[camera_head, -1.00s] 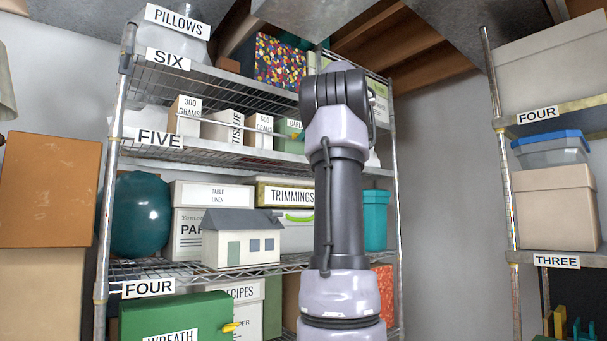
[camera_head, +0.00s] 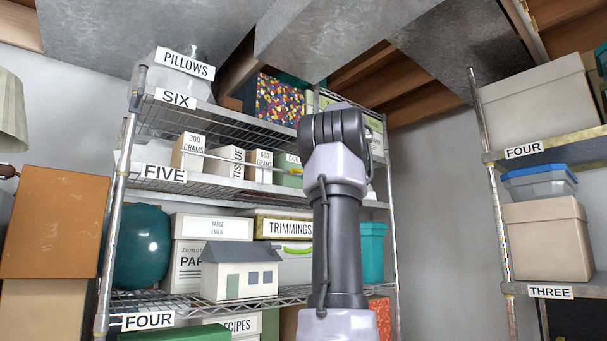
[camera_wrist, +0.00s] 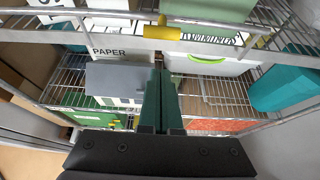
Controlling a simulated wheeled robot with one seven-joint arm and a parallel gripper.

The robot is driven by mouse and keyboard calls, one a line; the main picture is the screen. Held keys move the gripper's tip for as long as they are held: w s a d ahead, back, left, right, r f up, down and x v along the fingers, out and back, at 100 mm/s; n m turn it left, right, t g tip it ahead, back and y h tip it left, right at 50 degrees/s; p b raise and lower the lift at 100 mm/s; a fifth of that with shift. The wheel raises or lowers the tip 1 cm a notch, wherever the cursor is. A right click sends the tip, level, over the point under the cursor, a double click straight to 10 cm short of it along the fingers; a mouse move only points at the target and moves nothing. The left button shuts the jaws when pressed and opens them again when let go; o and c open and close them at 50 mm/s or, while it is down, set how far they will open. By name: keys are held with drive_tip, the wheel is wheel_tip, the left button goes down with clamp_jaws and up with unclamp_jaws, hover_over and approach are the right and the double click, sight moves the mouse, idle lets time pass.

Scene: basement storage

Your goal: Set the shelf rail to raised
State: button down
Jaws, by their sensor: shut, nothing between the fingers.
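A thin pale rail (camera_head: 222,157) runs along the front of the shelf marked FIVE, in front of small boxes, in the head view. Its right part is hidden behind my arm. In the wrist view a yellow block (camera_wrist: 163,32) shows near the front edge of a shelf; I cannot tell whether it belongs to the rail. My gripper (camera_wrist: 161,76) is shut and empty, its dark green fingers pointing toward the shelving, below the yellow block in the picture. In the head view my raised arm hides the gripper.
The toy house (camera_head: 240,272), teal ball (camera_head: 142,246) and TRIMMINGS box (camera_head: 284,228) stand on the shelf below. A teal bin (camera_head: 372,252) is right of my arm. A second rack (camera_head: 512,287) stands at the right, with bare wall between.

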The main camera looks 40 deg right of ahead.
drive_tip(key=s+r, duration=0.5)
drive_tip(key=r, duration=0.1)
drive_tip(key=shift+d+r, duration=0.35)
drive_tip(key=shift+r, duration=0.05)
drive_tip(key=shift+s, duration=0.1)
drive_tip(key=s+a+f+n+g+y, duration=0.1)
drive_tip(key=s+a+f+n+g, duration=0.15)
drive_tip(key=a+f+n, duration=0.8)
drive_tip(key=s+a+f+n+g+y, duration=0.1)
drive_tip(key=s+a+f+n, duration=0.2)
drive_tip(key=a+f+n, duration=0.75)
drive_tip(key=s+a+f+n+g, duration=0.1)
drive_tip(key=s+a+f+n, duration=0.4)
drive_tip(key=f, duration=0.6)
drive_tip(key=s+a+f+n+g, duration=0.1)
drive_tip(key=s+a+f+n, duration=0.4)
drive_tip(key=a+f, duration=0.5)
drive_tip(key=shift+s+f, duration=0.85)
drive_tip(key=shift+s, duration=0.4)
